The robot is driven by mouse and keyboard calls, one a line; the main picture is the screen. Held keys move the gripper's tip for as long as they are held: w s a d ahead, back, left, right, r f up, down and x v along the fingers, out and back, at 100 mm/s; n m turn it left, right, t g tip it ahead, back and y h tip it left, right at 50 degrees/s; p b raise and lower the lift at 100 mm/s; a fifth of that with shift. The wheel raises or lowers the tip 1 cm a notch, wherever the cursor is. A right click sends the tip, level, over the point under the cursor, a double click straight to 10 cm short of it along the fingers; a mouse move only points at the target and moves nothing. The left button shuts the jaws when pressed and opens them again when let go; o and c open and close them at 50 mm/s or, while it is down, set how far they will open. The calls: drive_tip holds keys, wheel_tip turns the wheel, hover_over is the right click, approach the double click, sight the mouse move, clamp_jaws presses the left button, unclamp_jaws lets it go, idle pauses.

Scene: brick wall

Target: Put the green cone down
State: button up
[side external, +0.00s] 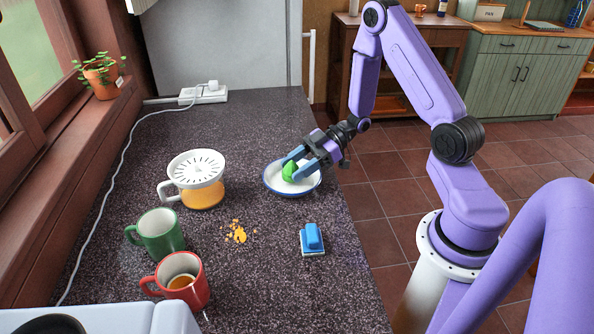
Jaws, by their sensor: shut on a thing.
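The bright green cone (289,171) is between the blue fingers of my gripper (294,167). My gripper is shut on it. The cone is over a white plate with a blue rim (273,187). I cannot tell whether the cone touches the plate. The fingers hide part of the cone.
Left of the plate stands a juicer (196,178) with a white top and orange juice. A blue brush or sponge (312,240), orange crumbs (238,234), a green mug (160,236) and a red mug (183,283) are nearer. The dark countertop (250,125) is clear behind the plate.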

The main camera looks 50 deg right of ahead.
drive_tip(key=shift+f, duration=0.75)
drive_tip(key=shift+f, duration=0.15)
drive_tip(key=o, duration=0.7)
